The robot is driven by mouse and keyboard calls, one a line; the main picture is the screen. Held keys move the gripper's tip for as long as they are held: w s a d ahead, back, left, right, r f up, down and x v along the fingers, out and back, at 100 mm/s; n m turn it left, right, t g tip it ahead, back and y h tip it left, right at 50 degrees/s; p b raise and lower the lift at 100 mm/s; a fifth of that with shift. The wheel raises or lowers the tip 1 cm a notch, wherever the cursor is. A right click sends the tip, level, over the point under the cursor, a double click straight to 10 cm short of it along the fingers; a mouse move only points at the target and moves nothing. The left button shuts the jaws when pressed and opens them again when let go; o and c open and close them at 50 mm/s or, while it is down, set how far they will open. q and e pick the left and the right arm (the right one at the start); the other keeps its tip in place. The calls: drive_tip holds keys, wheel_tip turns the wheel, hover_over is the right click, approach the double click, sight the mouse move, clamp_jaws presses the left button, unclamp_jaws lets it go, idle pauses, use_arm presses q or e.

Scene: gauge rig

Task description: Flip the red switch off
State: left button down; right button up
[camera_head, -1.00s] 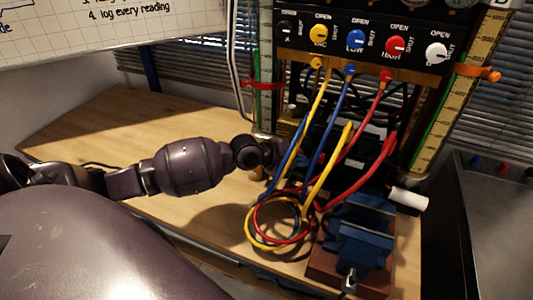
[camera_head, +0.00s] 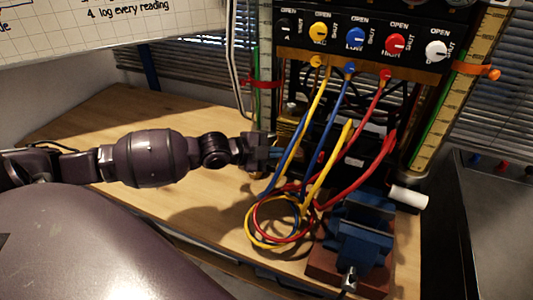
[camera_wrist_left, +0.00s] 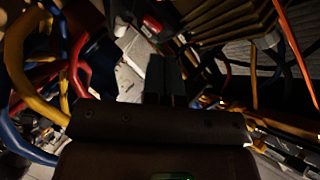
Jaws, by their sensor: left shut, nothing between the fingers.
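My left gripper (camera_head: 277,153) reaches in from the left, low over the bench beside the hanging hoses, its fingers pointing right. Its fingers also show in the left wrist view (camera_wrist_left: 165,78), shut together with nothing between them. A small red part (camera_wrist_left: 152,25) on a dark housing, which may be the red switch, lies beyond and left of the fingertips in that view, apart from them. I cannot make out a red switch in the head view; the hoses and gripper cover part of that area. My right gripper is not in view.
Yellow, blue and red hoses (camera_head: 345,150) hang from the valve panel (camera_head: 375,40) and coil on the bench (camera_head: 110,125). A blue vise (camera_head: 360,235) stands at the front right. The bench's left part is clear.

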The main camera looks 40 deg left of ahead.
use_arm(q)
drive_tip(key=m+p, duration=0.1)
drive_tip(key=p, duration=0.1)
drive_tip(key=s+a+m+p, duration=0.1)
drive_tip(key=p, duration=0.1)
drive_tip(key=m+p, duration=0.1)
drive_tip(key=m, duration=0.1)
drive_tip(key=shift+s+a+f+g+p, duration=0.25)
drive_tip(key=shift+a+f+g+p, duration=0.1)
drive_tip(key=shift+g+p, duration=0.05)
idle(0.4)
idle(0.4)
